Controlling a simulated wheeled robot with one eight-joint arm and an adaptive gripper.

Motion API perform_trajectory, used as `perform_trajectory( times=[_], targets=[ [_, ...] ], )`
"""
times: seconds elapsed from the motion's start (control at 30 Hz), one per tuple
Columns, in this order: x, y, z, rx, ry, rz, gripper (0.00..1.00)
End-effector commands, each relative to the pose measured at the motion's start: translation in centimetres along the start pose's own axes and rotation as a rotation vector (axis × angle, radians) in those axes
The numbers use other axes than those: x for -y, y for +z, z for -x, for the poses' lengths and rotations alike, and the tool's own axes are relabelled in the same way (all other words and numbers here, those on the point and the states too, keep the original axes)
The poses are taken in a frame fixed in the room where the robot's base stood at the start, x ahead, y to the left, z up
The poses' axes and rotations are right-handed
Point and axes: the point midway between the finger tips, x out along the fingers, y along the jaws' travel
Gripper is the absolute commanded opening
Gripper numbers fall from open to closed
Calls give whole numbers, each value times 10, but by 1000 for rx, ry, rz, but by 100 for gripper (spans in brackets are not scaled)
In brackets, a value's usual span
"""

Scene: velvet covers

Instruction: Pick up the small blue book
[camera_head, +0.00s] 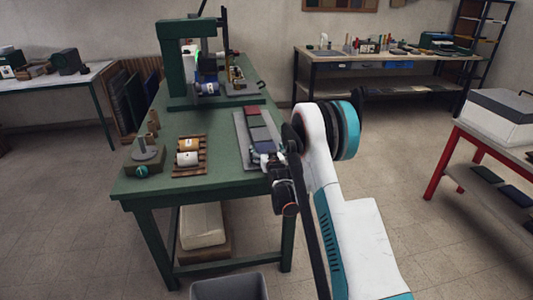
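A grey tray or mat (241,128) lies on the green table (218,134), with a row of small flat books on it. A dark red book (252,111) is at the far end and a grey one (257,121) is in front of it. A dull blue book (262,134) lies nearer to me, just beyond my gripper. My gripper (262,157) is over the near end of the tray, close to the blue book. My arm hides part of this area. I cannot tell whether the fingers are open or shut, or touching anything.
A wooden rack with white rolls (188,158) and a small device with a round plate (146,156) stand left of the tray. A green press (182,62) stands behind. A red-legged table (468,140) is at right. A grey bin (230,288) is on the floor.

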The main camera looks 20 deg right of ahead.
Motion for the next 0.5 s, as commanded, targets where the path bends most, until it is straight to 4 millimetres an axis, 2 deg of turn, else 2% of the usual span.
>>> perform_trajectory(
  times=[0.03, 0.13, 0.5],
  targets=[
    [0, 0, 0, 0, 0, 0, 74],
    [0, 0, 0, 0, 0, 0, 51],
    [0, 0, 0, 1, 0, 0, 49]
  ],
)
